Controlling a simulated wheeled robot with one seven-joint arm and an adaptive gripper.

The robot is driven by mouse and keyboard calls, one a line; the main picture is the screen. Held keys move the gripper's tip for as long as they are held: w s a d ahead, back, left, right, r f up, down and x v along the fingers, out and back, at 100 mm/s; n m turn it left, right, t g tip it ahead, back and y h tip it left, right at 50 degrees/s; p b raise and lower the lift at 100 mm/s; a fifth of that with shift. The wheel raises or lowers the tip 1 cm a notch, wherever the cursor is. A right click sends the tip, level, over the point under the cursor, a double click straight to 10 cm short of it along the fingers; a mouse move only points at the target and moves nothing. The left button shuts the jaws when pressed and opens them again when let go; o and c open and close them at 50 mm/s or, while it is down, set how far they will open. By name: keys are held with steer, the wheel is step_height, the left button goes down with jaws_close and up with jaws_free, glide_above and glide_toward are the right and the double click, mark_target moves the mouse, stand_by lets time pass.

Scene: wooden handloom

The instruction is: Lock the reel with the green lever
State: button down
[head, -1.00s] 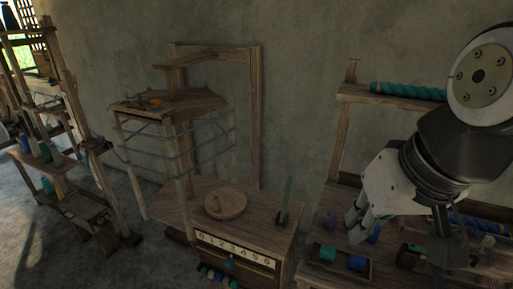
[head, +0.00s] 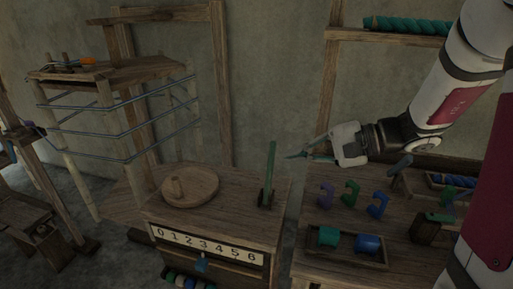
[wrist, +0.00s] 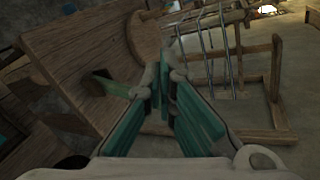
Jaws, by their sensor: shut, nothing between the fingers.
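The green lever (head: 270,170) stands upright on the right part of the wooden cabinet top. In the wrist view the lever (wrist: 118,90) appears left of my fingers, partly hidden behind them. The reel (head: 125,110) is a wooden frame wound with blue-grey thread, at the left; its bars also show in the wrist view (wrist: 208,45). My gripper (head: 303,155) is to the right of the lever's upper part, pointing left towards it. Its fingers are shut and empty; in the wrist view the fingertips (wrist: 163,78) meet. They look apart from the lever in the head view.
A round wooden disc with a knob (head: 190,187) sits on the cabinet, above a number strip (head: 205,243). At right, a table (head: 310,218) holds purple, green and blue hooked pieces and a tray (head: 345,258) of spools. A shelf (head: 350,36) hangs above.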

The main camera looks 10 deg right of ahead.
mark_target(269, 173)
steer(key=w+d+f+m+t+b, duration=0.4)
steer(key=w+d+f, duration=0.4)
steer(key=d, duration=0.2)
steer(key=shift+d+t+h, duration=0.25)
steer(key=shift+t+h, duration=0.15)
steer(key=shift+t, duration=0.4)
steer(key=x, duration=1)
steer(key=shift+s+a+r, duration=0.4)
steer(key=shift+s+a, duration=0.1)
steer(key=shift+s, duration=0.25)
steer(key=shift+s+a+r, duration=0.4)
steer(key=shift+s+a, duration=0.1)
steer(key=shift+s, duration=0.3)
